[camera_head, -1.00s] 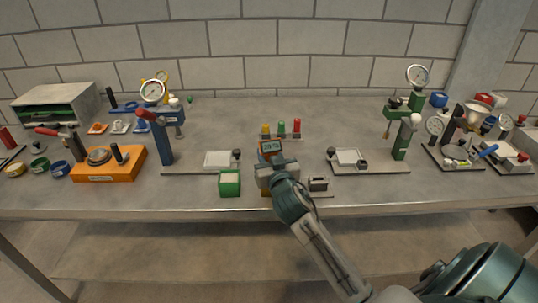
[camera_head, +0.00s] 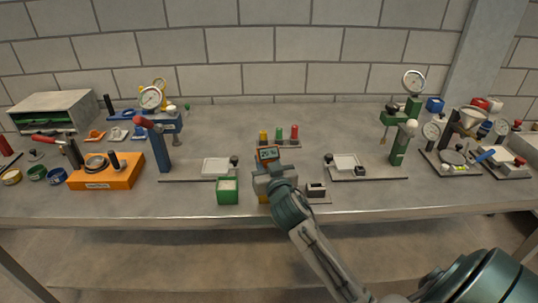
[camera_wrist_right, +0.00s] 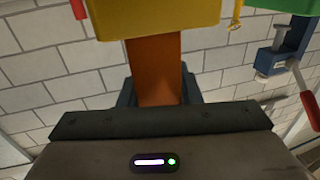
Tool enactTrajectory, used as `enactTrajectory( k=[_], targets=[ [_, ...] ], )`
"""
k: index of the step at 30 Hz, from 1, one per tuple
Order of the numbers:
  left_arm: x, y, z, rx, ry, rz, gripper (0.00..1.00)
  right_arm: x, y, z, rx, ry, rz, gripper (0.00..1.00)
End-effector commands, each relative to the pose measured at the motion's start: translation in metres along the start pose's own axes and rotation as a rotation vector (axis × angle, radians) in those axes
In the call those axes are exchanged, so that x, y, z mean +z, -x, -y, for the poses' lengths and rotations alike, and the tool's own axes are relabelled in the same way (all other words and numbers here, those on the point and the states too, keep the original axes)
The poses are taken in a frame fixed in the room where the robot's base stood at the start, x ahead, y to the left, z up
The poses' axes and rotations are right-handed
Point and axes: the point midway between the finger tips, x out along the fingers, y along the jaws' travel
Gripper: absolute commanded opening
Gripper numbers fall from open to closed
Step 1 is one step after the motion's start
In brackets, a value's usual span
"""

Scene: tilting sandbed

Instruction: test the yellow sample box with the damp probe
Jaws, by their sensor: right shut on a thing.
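The damp probe is orange with a small lit display (camera_head: 269,153); I cannot read its digits surely. My right gripper (camera_head: 270,176) is shut on the probe at the front middle of the table. The upside-down right wrist view shows the orange probe body (camera_wrist_right: 154,70) between the jaws, meeting the yellow sample box (camera_wrist_right: 155,16). The probe's tip is hidden, so I cannot tell whether it touches the box or is just in front of it. In the head view my right gripper hides most of the yellow box. My left gripper is not in view.
A green box (camera_head: 228,190) stands close left of the gripper, a small dark box (camera_head: 316,190) close right. Several coloured pegs (camera_head: 279,134) stand behind. A blue press (camera_head: 161,148) stands left, a green one (camera_head: 399,150) right. The table's back middle is clear.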

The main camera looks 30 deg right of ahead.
Motion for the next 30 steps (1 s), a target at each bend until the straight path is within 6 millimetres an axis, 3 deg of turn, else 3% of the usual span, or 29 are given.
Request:
enactTrajectory(
  k=[14,30],
  targets=[
    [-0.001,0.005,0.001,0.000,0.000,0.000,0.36,-0.006,0.000,0.000,0.000,0.000,-0.001,0.14],
    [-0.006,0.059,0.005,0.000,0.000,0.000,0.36,-0.069,0.000,0.000,0.000,0.000,-0.001,0.14]
  ],
)
